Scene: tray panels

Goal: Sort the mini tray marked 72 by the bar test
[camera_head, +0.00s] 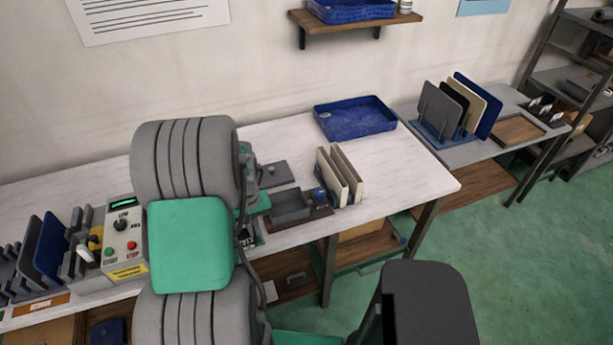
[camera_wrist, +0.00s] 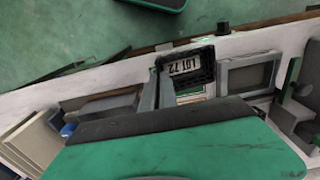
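A small black tray with a white label reading LOT 72 (camera_wrist: 188,66) shows in the wrist view, at the bench's front edge and just beyond my gripper. Two grey finger-like pieces of my gripper (camera_wrist: 157,90) stand close beside the tray's left side. I cannot tell whether they touch or grip it. In the head view my green and grey arm hides most of the gripper and this spot. A control box (camera_head: 123,242) with a small display, a knob, a green button and a red STOP button stands on the bench left of my arm.
Upright blue and grey panels (camera_head: 49,245) stand at the bench's left end. A blue tray (camera_head: 355,130) lies at the back. A side table holds a panel rack (camera_head: 437,133) and a wooden tray (camera_head: 518,130).

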